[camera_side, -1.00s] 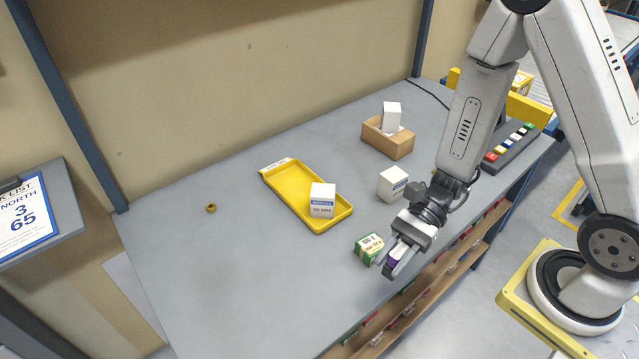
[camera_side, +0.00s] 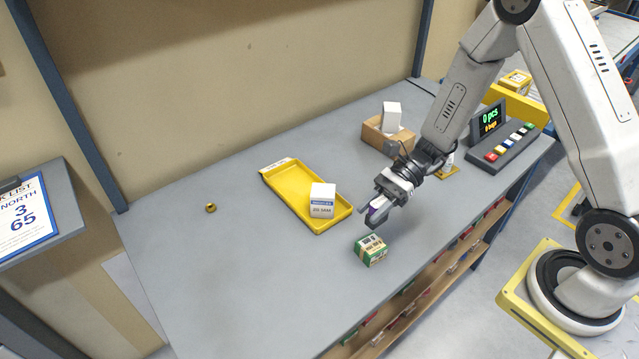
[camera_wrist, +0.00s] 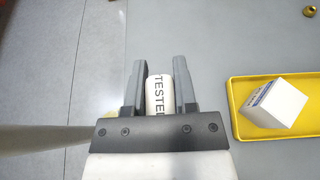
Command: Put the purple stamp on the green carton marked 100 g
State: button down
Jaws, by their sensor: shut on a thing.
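My gripper (camera_side: 371,216) is shut on the purple stamp (camera_side: 378,208) and appears to hold it above the bench, behind the green carton as seen from the side. In the wrist view my gripper (camera_wrist: 158,68) has the stamp's white body (camera_wrist: 159,95), lettered "TESTED", between its fingers. The green carton (camera_side: 370,251) stands on the bench near the front edge, apart from the fingertips. Its print is too small to read. I do not see the carton in the wrist view.
A yellow tray (camera_side: 283,191) holds a white box (camera_side: 322,200); both also show in the wrist view. A brass nut (camera_side: 211,208) lies at left. A cardboard box (camera_side: 370,137), a display (camera_side: 489,120) and a button panel (camera_side: 500,150) stand towards the back.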

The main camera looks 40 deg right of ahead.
aim_at(369, 224)
jog(key=shift+f, duration=1.85)
jog(key=shift+f, duration=1.75)
jog(key=shift+f, duration=0.15)
jog(key=shift+c, duration=2)
grip_release()
jog(key=shift+d+r, duration=0.2)
jog(key=shift+r, duration=0.05)
jog(key=v, duration=1.1)
jog(key=shift+d, duration=0.3)
